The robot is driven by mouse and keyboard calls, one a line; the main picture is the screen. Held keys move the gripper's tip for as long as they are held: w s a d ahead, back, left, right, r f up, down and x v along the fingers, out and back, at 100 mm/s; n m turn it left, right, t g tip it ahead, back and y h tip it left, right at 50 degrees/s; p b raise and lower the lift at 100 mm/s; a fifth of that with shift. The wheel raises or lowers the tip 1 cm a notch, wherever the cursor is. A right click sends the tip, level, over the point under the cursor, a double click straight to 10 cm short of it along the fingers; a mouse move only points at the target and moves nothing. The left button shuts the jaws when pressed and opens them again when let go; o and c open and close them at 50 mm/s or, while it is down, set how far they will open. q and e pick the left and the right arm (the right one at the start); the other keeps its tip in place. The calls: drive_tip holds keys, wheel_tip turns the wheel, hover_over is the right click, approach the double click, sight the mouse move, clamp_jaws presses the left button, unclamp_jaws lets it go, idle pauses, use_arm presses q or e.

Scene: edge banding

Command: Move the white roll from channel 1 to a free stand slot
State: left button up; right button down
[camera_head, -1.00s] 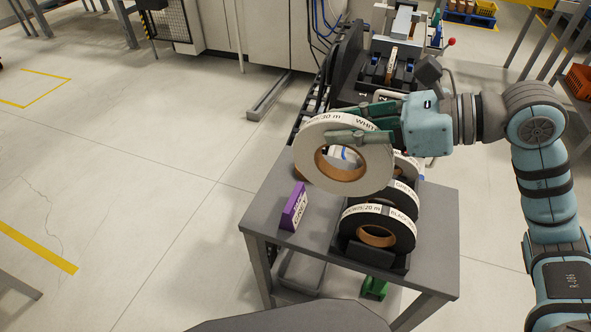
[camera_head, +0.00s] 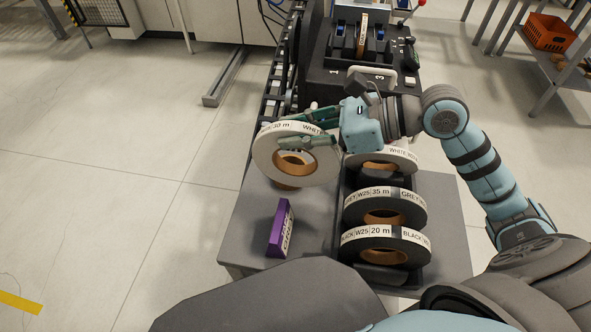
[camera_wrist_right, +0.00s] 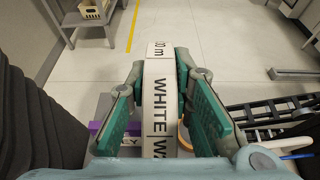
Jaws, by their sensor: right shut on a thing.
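A white roll (camera_head: 268,158) with a brown core hangs in my right gripper (camera_head: 303,128), above the left part of the small grey table. In the right wrist view the roll (camera_wrist_right: 160,105), labelled WHITE, stands between the two green fingers of the gripper (camera_wrist_right: 165,95). The black stand (camera_head: 345,205) on the table holds a second white roll (camera_head: 402,158) at the back, a grey roll (camera_head: 418,205) and a black roll (camera_head: 420,248) in front. The channels (camera_head: 350,40) of the machine lie behind the table; a label 3 shows there. My left gripper is out of view.
A purple box (camera_head: 277,230) stands on the table (camera_head: 240,225), left of the stand. The dark machine (camera_head: 335,75) is close behind the table. An orange crate (camera_head: 550,30) sits on a shelf at the far right. Open floor lies to the left.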

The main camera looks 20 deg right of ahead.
sight(289, 169)
wheel_tip(289, 169, down, 4)
drive_tip(key=shift+r+b, duration=0.1)
drive_tip(key=shift+b, duration=0.2)
wheel_tip(289, 169, down, 5)
drive_tip(key=shift+s+f+b, duration=0.1)
drive_tip(key=shift+b, duration=0.4)
drive_tip(key=c, duration=1.4)
unclamp_jaws()
drive_tip(key=shift+c, duration=0.2)
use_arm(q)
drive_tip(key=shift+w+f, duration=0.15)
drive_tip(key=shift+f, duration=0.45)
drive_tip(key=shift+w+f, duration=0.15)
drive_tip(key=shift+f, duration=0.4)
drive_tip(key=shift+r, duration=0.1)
